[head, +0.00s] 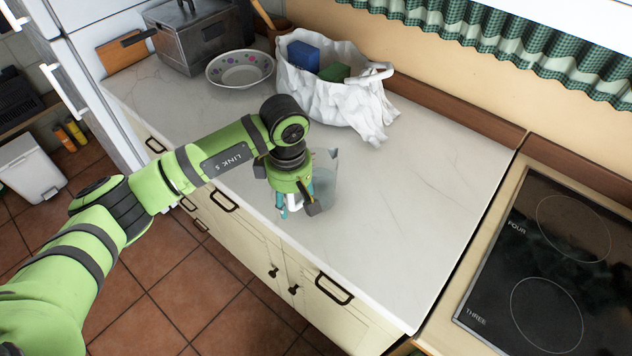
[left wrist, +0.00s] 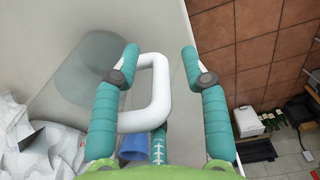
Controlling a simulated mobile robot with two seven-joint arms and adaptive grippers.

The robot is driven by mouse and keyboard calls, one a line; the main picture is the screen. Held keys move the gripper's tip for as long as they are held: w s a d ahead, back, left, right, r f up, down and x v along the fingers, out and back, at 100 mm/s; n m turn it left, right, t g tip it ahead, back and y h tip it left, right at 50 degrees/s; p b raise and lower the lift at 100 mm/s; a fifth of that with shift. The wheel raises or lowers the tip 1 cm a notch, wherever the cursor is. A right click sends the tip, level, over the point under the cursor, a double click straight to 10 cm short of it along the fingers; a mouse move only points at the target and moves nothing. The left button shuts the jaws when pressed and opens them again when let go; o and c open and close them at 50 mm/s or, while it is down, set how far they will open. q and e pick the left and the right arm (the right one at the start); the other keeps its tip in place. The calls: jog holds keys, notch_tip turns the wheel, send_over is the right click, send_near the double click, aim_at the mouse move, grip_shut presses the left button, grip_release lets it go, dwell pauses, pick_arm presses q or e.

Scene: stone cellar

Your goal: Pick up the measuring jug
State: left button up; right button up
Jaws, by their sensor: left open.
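The measuring jug (head: 325,178) is clear and stands on the pale counter, partly hidden behind my left gripper (head: 298,208) in the head view. In the left wrist view its see-through body (left wrist: 88,72) is at the left, with a white loop handle (left wrist: 160,90) at the middle. My left gripper (left wrist: 160,58) is open, with its teal fingers on either side of the handle's outer bar. The left finger overlaps the handle's loop in that view; I cannot tell whether it touches. My right gripper is in neither view.
A white bag (head: 335,98) with blue and green items stands behind the jug. A patterned bowl (head: 240,70) and a grey metal appliance (head: 195,40) are at the back left. The counter (head: 410,190) is clear to the right, up to the black hob (head: 550,260).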

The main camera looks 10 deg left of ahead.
pick_arm(q)
jog(key=shift+s, duration=0.1)
grip_shut()
jog(key=shift+r, duration=0.1)
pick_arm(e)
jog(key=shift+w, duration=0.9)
pick_arm(q)
jog(key=shift+r, duration=0.1)
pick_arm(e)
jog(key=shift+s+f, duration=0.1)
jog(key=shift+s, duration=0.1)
